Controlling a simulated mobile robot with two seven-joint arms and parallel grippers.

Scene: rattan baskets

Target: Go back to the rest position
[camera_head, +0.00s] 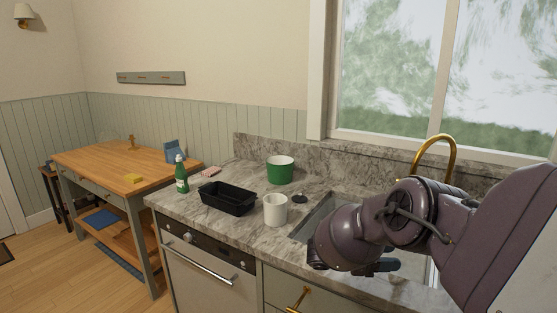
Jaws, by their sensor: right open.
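My right arm comes in from the right and reaches over the sink (318,219). Its purple-grey links cover much of the sink. My right gripper (380,267) is mostly hidden behind the wrist, with only dark parts showing low over the sink's front side. It is open, and I see nothing held in it. My left gripper is not in view.
On the marble counter (222,228) stand a black tray (228,199), a white cup (275,210), a green-and-white pot (280,170) and a green bottle (181,175). A gold faucet (441,141) rises behind my arm. A wooden table (105,161) stands at left, with open floor before it.

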